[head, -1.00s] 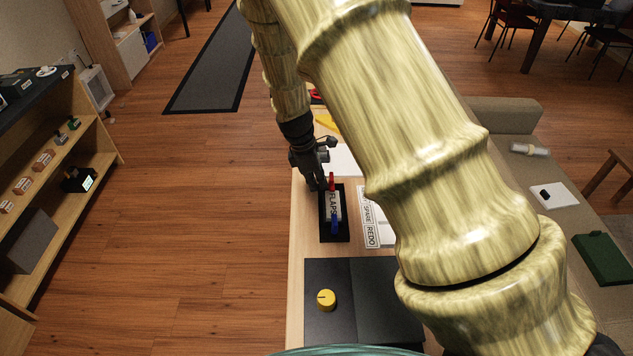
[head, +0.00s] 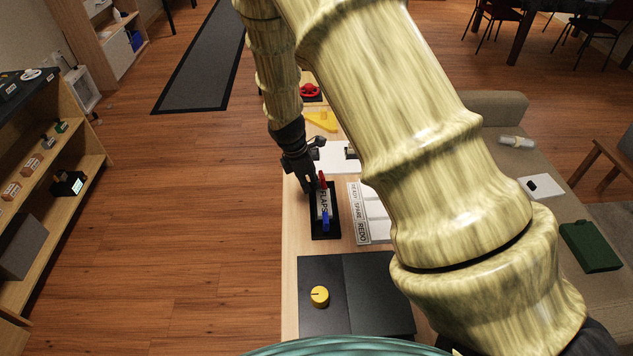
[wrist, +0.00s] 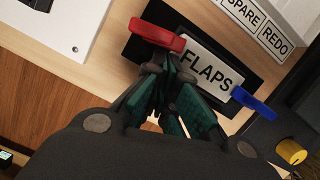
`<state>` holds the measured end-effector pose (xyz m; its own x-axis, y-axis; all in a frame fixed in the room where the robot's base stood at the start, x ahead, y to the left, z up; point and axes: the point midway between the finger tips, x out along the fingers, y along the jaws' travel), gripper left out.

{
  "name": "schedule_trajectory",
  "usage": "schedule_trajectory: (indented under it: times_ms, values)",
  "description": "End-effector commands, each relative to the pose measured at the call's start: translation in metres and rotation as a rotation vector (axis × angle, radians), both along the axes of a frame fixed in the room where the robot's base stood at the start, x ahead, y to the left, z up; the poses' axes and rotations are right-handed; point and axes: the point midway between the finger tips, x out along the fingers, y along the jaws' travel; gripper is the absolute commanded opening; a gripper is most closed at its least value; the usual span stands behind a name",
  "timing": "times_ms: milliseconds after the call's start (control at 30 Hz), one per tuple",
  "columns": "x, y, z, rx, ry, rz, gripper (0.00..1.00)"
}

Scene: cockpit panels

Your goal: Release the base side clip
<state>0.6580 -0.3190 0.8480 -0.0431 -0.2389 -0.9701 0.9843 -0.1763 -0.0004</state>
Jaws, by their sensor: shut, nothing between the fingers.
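The FLAPS plate (head: 323,203) lies on a black base (head: 326,236) on the bench, with a red clip (head: 323,181) at its far end and a blue clip (head: 325,222) at its near end. In the wrist view the red clip (wrist: 157,36) and blue clip (wrist: 254,103) show at opposite ends of the FLAPS label (wrist: 206,70). My gripper (head: 309,189) is shut and empty, just left of the red clip. In the wrist view my fingertips (wrist: 163,70) are close below the red clip; I cannot tell whether they touch it.
A label strip (head: 358,212) with white cards lies right of the base. A dark panel with a yellow knob (head: 319,296) is nearer. A yellow piece (head: 321,120) and a red part (head: 310,89) lie farther back. My arm hides much of the bench's right side.

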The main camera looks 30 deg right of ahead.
Motion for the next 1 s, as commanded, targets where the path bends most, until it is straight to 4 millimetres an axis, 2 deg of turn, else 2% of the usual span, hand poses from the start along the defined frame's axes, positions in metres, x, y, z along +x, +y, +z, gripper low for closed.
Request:
schedule_trajectory:
  times_ms: [333,733,1000]
  values:
    - [0.001,-0.001,0.0,0.0,0.0,-0.002,0.0]
    - [0.014,-0.002,0.0,0.0,0.0,-0.003,0.0]
    - [0.016,-0.001,0.0,0.0,0.0,-0.003,0.0]
